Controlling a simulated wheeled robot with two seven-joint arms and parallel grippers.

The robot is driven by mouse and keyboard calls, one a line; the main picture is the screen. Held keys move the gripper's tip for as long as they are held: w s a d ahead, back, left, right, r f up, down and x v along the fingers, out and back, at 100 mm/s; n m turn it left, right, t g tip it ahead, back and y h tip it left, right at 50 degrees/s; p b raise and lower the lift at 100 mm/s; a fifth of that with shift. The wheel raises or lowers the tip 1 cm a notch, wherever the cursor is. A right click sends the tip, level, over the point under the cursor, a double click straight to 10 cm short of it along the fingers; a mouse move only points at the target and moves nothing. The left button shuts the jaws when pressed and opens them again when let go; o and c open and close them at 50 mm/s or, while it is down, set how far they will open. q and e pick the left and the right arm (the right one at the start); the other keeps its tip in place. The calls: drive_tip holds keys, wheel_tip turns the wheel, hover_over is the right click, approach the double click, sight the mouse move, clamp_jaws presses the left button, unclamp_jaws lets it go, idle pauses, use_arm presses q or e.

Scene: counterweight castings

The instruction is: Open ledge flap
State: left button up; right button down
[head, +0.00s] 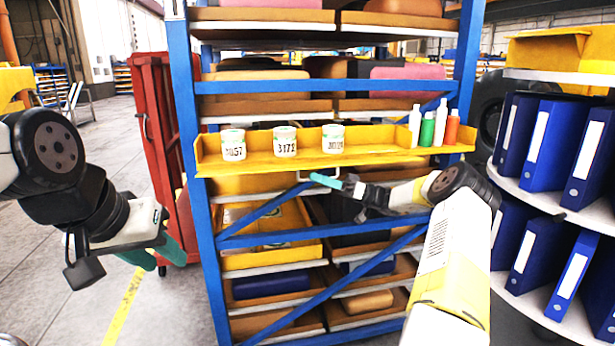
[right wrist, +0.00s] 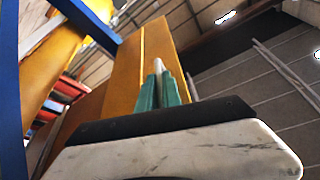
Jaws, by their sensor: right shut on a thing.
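The yellow ledge flap (head: 370,156) runs across the front of a blue rack, roughly level, with a raised back and end. A small pale handle (head: 304,174) hangs under its front edge. My right gripper (head: 325,181) is at this handle, below the ledge. In the right wrist view its teal fingers (right wrist: 161,92) are closed together on a pale bar, with the orange-yellow underside of the ledge (right wrist: 142,50) above. My left gripper (head: 172,252) hangs empty at the left, away from the rack; its finger gap is unclear.
Several labelled white cans (head: 285,141) and several bottles (head: 427,130) stand on the ledge. A red cabinet (head: 152,130) stands left of the rack. White shelves with blue binders (head: 548,145) stand close on the right.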

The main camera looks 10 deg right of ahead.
drive_tip(key=shift+w+f+n+g, duration=0.15)
drive_tip(key=shift+f+n+g, duration=0.2)
drive_tip(key=shift+n, duration=0.45)
drive_tip(key=shift+g, duration=0.25)
drive_tip(key=shift+r, duration=0.1)
drive_tip(key=c, duration=1.5)
unclamp_jaws()
drive_tip(key=shift+d, duration=0.1)
drive_tip(key=v, duration=0.7)
drive_tip(key=shift+d+f, duration=0.3)
